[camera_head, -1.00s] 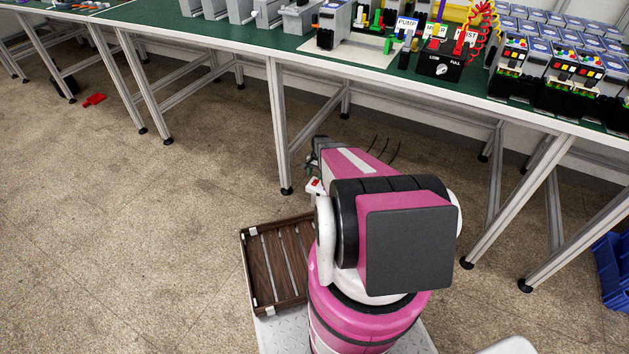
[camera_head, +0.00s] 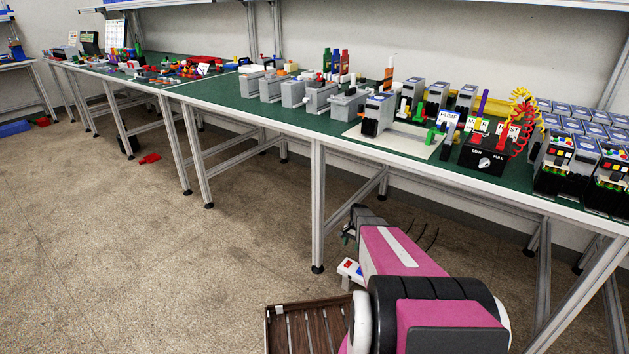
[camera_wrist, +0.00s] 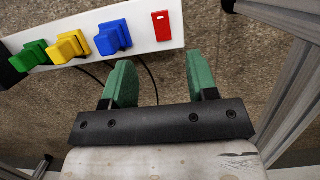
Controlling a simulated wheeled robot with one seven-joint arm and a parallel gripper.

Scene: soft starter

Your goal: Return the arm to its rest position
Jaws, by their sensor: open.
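My arm is folded low in front of the bench in the head view, with its pink links at the lower right. My gripper shows in the wrist view (camera_wrist: 160,85) with two green fingers spread apart and nothing between them. Beyond the fingers is a white panel (camera_wrist: 140,42) with green, yellow and blue blocks and a red switch (camera_wrist: 162,25). A corner of that white panel also shows beside my arm in the head view (camera_head: 350,270).
The green-topped bench (camera_head: 235,97) carries grey modules, a black control box (camera_head: 485,155) and starter units. A bench leg (camera_head: 318,210) stands just left of my arm. A brown slatted tray (camera_head: 305,330) is at the bottom. Open floor (camera_head: 130,250) lies to the left.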

